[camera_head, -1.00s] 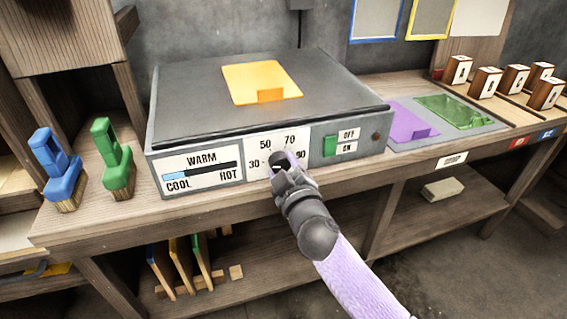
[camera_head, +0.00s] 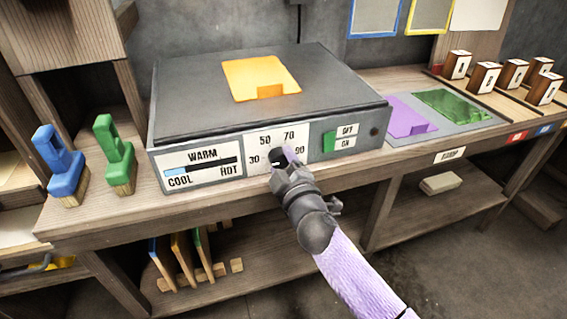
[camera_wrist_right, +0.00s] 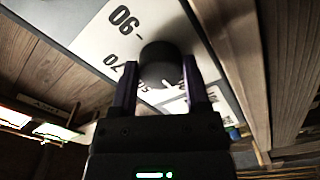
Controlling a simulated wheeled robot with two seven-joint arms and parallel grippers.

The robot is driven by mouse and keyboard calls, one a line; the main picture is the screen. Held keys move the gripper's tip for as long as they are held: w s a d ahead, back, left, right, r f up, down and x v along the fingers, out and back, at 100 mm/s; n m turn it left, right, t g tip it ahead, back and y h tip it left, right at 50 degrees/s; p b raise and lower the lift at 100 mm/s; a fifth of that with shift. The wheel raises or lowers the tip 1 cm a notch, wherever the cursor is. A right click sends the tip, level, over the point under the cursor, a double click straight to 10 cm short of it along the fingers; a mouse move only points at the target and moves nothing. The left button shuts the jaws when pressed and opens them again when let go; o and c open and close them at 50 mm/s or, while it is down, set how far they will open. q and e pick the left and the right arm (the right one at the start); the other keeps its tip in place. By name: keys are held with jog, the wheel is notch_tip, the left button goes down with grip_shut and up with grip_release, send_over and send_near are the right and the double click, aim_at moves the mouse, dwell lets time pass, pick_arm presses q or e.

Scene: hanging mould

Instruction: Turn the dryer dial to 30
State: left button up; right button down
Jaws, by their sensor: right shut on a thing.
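The dryer (camera_head: 180,125) is a grey box on the bench. Its front dial plate (camera_head: 262,142) carries the marks 30, 50, 70 and 90. The black dial (camera_head: 277,156) is mostly hidden behind my right gripper (camera_head: 284,163) in the head view. In the right wrist view the round dial (camera_wrist_right: 161,64) sits between the two fingers of my right gripper (camera_wrist_right: 160,82), which is shut on it. A white pointer mark shows low on the dial there, but the number it points to cannot be told. My left gripper is not in view.
An orange piece (camera_head: 260,78) lies on the dryer's top. A temperature gauge (camera_head: 200,165) and a green switch (camera_head: 329,142) flank the dial plate. Blue (camera_head: 58,165) and green (camera_head: 115,155) brushes stand at left. Purple (camera_head: 408,115) and green (camera_head: 452,105) pieces lie at right.

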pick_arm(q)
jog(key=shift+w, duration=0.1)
pick_arm(e)
jog(key=shift+c, duration=1.8)
grip_release()
jog(key=o, duration=0.3)
pick_arm(q)
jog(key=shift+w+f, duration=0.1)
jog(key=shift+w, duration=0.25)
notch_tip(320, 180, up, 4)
jog(key=p, duration=0.3)
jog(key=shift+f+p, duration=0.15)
jog(key=shift+p, duration=0.2)
pick_arm(e)
jog(key=v, duration=1)
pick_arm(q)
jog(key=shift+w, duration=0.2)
